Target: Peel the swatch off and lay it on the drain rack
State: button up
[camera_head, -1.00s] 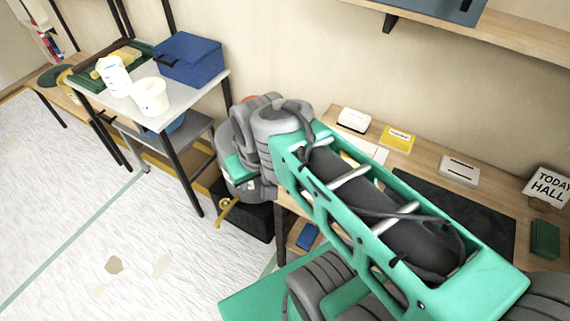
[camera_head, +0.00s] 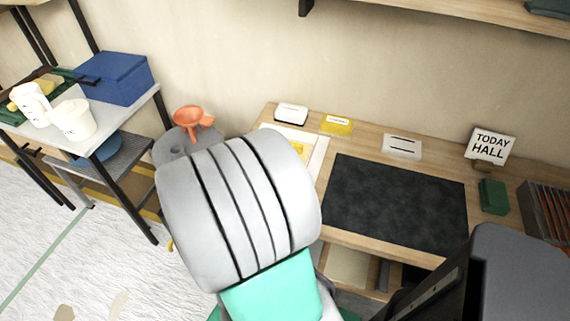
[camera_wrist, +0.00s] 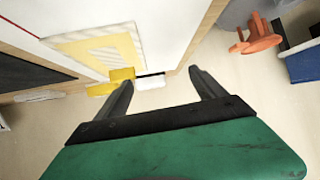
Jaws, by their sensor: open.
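The swatch (camera_wrist: 108,52) is a yellow and cream patterned square lying on a white sheet (camera_wrist: 165,25) in the wrist view. In the head view only a yellow part of the swatch (camera_head: 298,147) shows beside my arm, and the rest is hidden. My gripper (camera_wrist: 162,77) is open with nothing between its fingers. It is apart from the swatch, which shows beyond the left finger. My arm hides the gripper in the head view. A dark-framed green tray (camera_head: 62,78) is on the left table; I cannot tell if it is the drain rack.
A dark mat (camera_head: 395,205), a yellow card (camera_head: 337,125) and a white block (camera_head: 291,114) are on the bench. An orange funnel (camera_head: 193,122) stands left of the bench. White tubs (camera_head: 72,119) and a blue box (camera_head: 113,78) are on the left table.

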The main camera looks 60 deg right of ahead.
jog(key=s+d+h, duration=0.1)
jog(key=s+d, duration=0.1)
jog(key=s+d+f+m+h, duration=0.1)
jog(key=s+d, duration=0.1)
jog(key=s+d+f+m+g+h+b, duration=0.1)
jog(key=s+d, duration=0.1)
jog(key=s, duration=0.1)
jog(key=x, duration=0.7)
jog(key=shift+d+f, duration=0.1)
jog(key=shift+d, duration=0.1)
jog(key=c, duration=1.5)
